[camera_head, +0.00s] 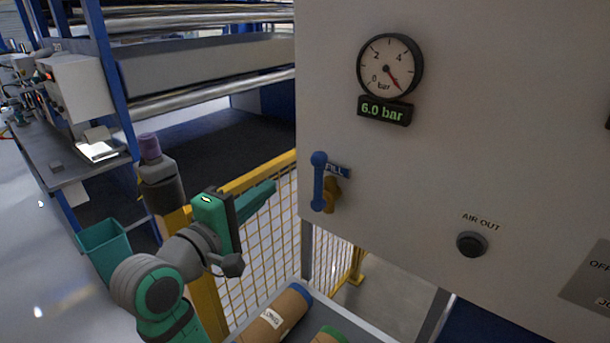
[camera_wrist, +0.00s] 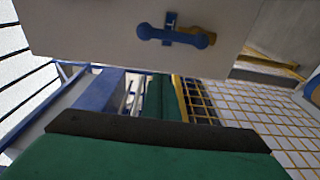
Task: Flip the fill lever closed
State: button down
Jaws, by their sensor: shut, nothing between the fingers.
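The blue fill lever (camera_head: 318,182) is on the lower left of the pale panel, beside a blue FILL label and on a brass valve body (camera_head: 333,192). It stands upright in the head view, with a round knob at its top. In the wrist view the lever (camera_wrist: 172,36) lies across the picture near the top. My gripper (camera_head: 272,186) is shut and empty, to the left of the lever and apart from it, its green fingers pointing toward the panel. Its fingers also show in the wrist view (camera_wrist: 163,92), below the lever.
A gauge (camera_head: 390,66) and a 6.0 bar display (camera_head: 385,111) are above the lever. An AIR OUT port (camera_head: 472,244) is at right. A yellow mesh fence (camera_head: 265,235) stands behind my gripper. Rolls (camera_head: 275,316) lie below. Open space separates gripper and lever.

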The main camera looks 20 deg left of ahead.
aim_at(318, 183)
jog(key=shift+w, duration=0.1)
jog(key=w+d, duration=0.5)
jog(key=w, duration=0.2)
jog(key=shift+w+d, duration=0.2)
dwell(0.3)
